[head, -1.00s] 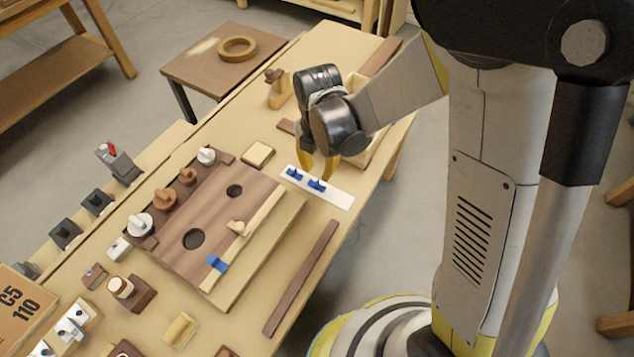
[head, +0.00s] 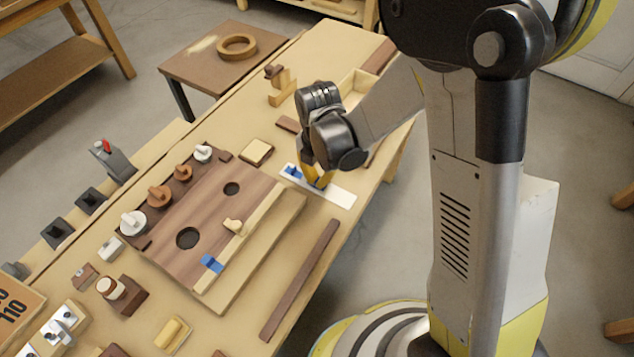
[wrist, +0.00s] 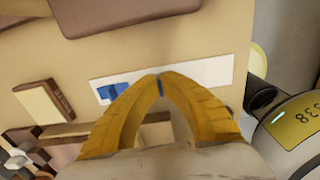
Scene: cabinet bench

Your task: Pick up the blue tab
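My gripper (head: 318,180) is over the middle of the strip, pointing down.
A brown board (head: 205,215) with two round holes lies to the left. A cream block (head: 256,152) lies behind the strip. A dark bar (head: 300,280) lies near the bench's front edge.

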